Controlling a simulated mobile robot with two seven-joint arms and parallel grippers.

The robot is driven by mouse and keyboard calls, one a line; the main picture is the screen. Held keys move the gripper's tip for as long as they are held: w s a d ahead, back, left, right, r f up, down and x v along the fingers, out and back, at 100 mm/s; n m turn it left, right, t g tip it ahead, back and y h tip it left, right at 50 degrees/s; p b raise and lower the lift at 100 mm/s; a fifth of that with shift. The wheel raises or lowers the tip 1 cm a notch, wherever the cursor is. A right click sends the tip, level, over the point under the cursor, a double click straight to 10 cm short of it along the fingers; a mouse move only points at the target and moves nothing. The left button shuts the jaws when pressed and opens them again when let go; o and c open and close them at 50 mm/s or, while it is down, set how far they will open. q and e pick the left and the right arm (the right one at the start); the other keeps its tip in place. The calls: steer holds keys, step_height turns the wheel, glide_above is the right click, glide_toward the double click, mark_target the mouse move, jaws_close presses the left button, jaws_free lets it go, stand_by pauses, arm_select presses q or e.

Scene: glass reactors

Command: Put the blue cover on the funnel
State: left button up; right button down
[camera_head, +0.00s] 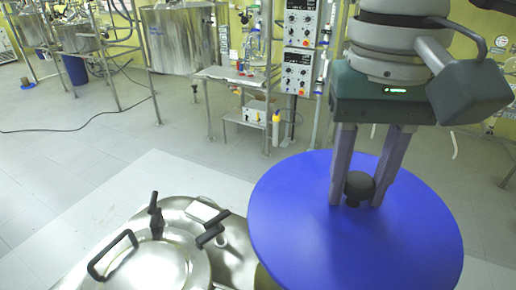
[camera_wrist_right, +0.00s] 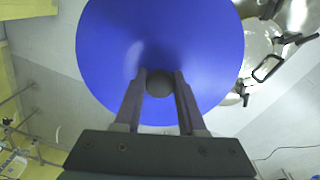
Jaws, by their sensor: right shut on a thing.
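The blue cover (camera_head: 300,220) is a large round disc with a dark ball knob (camera_head: 359,185) at its middle. My right gripper (camera_head: 358,198) is shut on the knob, with one finger on each side of it. The disc looks roughly level and hangs at the right of the head view, in front of the steel vessel. In the right wrist view the cover (camera_wrist_right: 160,50) fills the upper middle, and the knob (camera_wrist_right: 159,84) sits between the fingertips. The funnel cannot be made out; the cover may hide it. My left gripper does not show.
A steel vessel lid (camera_head: 150,265) with black handles (camera_head: 112,255) stands at the lower left of the cover, partly overlapped by it in view. A trolley with glassware (camera_head: 235,75) and control boxes (camera_head: 298,72) stand behind. Grey floor (camera_head: 70,170) is clear at left.

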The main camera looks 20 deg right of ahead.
steer(key=w+f+m+b, duration=0.1)
steer(key=f+b, duration=0.1)
steer(key=w+d+f+m+b, duration=0.1)
steer(key=f+b, duration=0.1)
steer(key=b, duration=0.1)
steer(key=w+f+m+b, duration=0.2)
steer(key=shift+d, duration=0.15)
arm_select(q)
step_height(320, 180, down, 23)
steer(key=b, duration=1.2)
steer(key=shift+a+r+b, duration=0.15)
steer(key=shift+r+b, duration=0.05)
steer(key=shift+b, duration=0.1)
arm_select(e)
step_height(320, 180, down, 19)
steer(key=shift+f, duration=0.2)
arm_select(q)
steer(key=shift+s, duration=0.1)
arm_select(e)
steer(key=shift+w, duration=0.1)
